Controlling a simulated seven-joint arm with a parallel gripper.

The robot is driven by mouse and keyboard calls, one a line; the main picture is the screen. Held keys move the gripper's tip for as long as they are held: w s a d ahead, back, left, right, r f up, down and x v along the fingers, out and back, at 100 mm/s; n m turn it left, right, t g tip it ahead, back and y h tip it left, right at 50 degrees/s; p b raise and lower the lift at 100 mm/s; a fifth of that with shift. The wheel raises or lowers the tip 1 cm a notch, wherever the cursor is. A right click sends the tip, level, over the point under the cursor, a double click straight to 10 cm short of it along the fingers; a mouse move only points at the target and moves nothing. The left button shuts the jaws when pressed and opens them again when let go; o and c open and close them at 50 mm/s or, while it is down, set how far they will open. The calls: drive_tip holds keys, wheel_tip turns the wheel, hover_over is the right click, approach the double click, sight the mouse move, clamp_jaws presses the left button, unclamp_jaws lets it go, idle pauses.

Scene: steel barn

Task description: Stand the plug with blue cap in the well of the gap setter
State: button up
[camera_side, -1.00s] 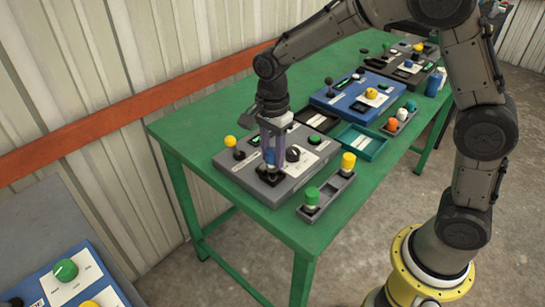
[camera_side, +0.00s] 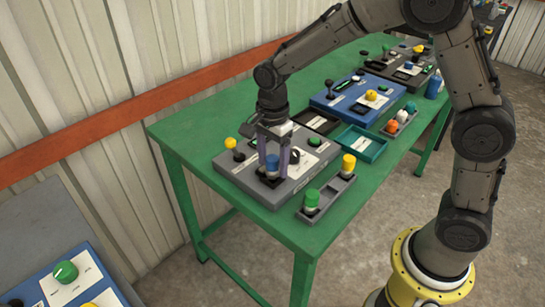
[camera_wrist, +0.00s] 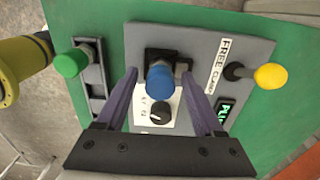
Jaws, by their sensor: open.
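The plug with blue cap (camera_side: 272,162) stands upright, as far as I can tell, at the black square well (camera_side: 265,183) near the front corner of the grey gap setter (camera_side: 238,176). My gripper (camera_side: 274,174) is open, with one finger on each side of the plug. In the wrist view a gap shows between the cap and each finger of my gripper (camera_wrist: 160,76).
The gap setter carries a yellow-balled lever (camera_side: 231,143), a black knob (camera_wrist: 160,112) and a green display (camera_side: 314,141). A grey rack (camera_side: 330,194) beside it holds a green-capped plug (camera_side: 312,198) and a yellow-capped plug (camera_side: 348,164). A teal tray (camera_side: 372,150) lies beyond.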

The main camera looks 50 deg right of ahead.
sight(272, 157)
wheel_tip(272, 157, up, 12)
drive_tip(key=f, duration=0.1)
drive_tip(key=s+d+r+n+t, duration=0.2)
drive_tip(key=s+d+r+n, duration=0.1)
drive_tip(key=s+r+n, duration=0.3)
drive_tip(key=s+d+f+n+t, duration=0.1)
drive_tip(key=s+f+n, duration=0.1)
drive_tip(key=s+n, duration=0.4)
drive_tip(key=s+d+f+n+t, duration=0.2)
drive_tip(key=s+n, duration=0.4)
drive_tip(key=s, duration=0.5)
drive_tip(key=shift+d+t, duration=0.25)
drive_tip(key=shift+t, duration=0.05)
